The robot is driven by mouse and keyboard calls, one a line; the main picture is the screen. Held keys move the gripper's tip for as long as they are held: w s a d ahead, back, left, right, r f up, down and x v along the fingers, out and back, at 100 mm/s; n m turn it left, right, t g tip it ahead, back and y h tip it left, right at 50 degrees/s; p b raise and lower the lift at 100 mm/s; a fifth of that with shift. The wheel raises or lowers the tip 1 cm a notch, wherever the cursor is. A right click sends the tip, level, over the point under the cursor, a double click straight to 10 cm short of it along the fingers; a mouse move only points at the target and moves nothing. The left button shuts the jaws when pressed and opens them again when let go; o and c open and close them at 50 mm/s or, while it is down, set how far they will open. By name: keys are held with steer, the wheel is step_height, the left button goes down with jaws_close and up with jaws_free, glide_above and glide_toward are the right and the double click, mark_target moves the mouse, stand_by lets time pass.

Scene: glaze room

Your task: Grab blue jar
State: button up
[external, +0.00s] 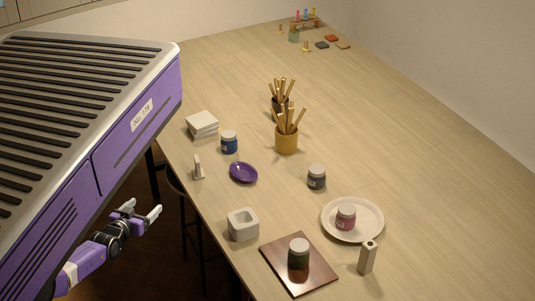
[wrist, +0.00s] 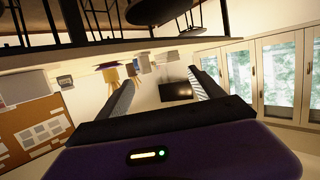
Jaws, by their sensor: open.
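The blue jar (external: 229,144) has a white lid and stands upright on the wooden table near its left edge. I cannot make out the blue jar in the wrist view.
A yellow pot of brushes (external: 287,141), a grey jar (external: 316,178), a white block cup (external: 243,226) and a small upright white piece (external: 198,168) stand nearby. A dark jar (external: 298,255) and a pink jar (external: 346,218) stand nearer the front. The table's right side is clear.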

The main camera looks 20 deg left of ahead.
steer(key=w+r+n+t+h, duration=0.15)
steer(key=w+n, duration=0.35)
steer(key=w, duration=0.6)
steer(key=w+r+n, duration=0.3)
steer(key=w+n, duration=0.1)
steer(key=w, duration=0.7)
steer(key=w+r+n+t, duration=0.15)
steer(key=w+n, duration=0.35)
steer(key=w, duration=0.6)
steer(key=n+g+h, duration=0.5)
steer(key=n+g, duration=0.1)
steer(key=n, duration=0.9)
glide_toward(234, 136)
steer(key=shift+w+a+f+p, duration=0.3)
steer(key=shift+w+a, duration=0.1)
steer(key=shift+a, duration=0.15)
steer(key=shift+w+a+f+p, duration=0.15)
steer(key=shift+w+a+f, duration=0.1)
steer(key=shift+w+a, duration=0.25)
steer(key=shift+s+d+f+n, duration=0.1)
steer(key=shift+s+f+n, duration=0.1)
steer(key=shift+n, duration=0.3)
steer(key=shift+w+d+f, duration=0.1)
steer(key=shift+w, duration=0.15)
steer(key=p+x, duration=0.1)
steer(key=x, duration=1)
steer(key=shift+w+f, duration=0.1)
steer(key=shift+w, duration=0.05)
steer(key=c, duration=1.7)
